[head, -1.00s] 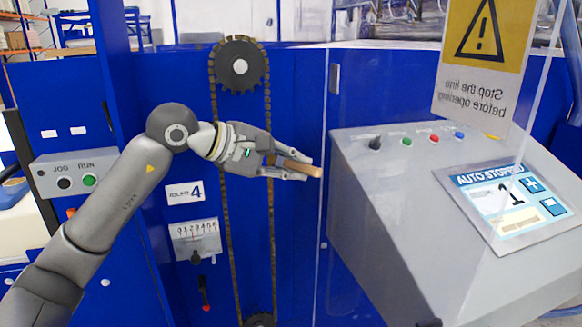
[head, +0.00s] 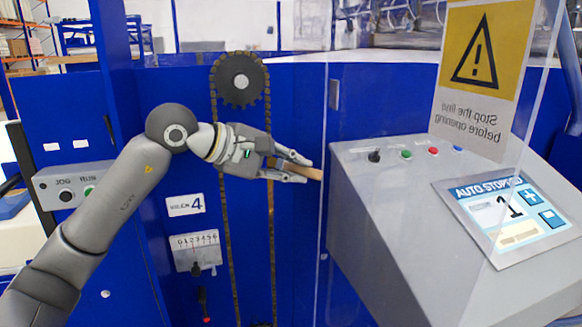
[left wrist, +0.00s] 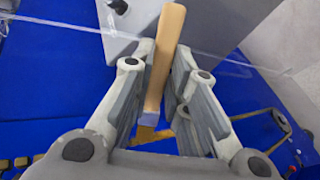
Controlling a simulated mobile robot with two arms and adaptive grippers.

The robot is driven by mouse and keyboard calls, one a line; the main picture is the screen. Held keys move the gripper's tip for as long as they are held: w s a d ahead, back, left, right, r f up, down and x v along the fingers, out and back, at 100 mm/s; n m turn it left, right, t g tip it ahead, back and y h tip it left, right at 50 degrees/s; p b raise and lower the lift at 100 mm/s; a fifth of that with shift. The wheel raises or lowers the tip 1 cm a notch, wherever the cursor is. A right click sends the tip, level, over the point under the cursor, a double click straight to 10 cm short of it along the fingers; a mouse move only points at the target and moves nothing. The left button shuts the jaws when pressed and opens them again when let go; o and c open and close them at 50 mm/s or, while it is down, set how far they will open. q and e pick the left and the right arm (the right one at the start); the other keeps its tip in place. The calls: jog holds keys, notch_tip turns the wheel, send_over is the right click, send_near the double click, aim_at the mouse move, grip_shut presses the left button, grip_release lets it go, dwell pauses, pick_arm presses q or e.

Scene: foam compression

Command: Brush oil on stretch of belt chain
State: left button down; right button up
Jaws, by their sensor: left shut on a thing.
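The belt chain (head: 272,235) runs as a tall loop down the blue panel, over a dark toothed sprocket (head: 240,82) at the top. My left gripper (head: 303,171) lies in front of the chain's upper part and points right, its fingertips to the right of the right strand. It is shut on a light wooden brush (head: 313,173). In the left wrist view the brush handle (left wrist: 165,60) stands between the fingers, with a grey-blue band at its lower end. Whether anything touches the chain cannot be told. My right gripper is not in view.
A grey console (head: 360,200) with a touchscreen (head: 505,213) stands right. A clear panel with a yellow warning sign (head: 480,50) hangs before it. A dial scale (head: 197,250) and a jog/run box (head: 65,190) are on the left. The chain's lower strands are unobstructed.

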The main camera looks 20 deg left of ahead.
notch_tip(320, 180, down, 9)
jog(key=b, duration=0.9)
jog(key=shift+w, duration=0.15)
dwell(0.8)
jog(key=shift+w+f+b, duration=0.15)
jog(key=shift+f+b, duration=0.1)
jog(key=shift+b, duration=0.25)
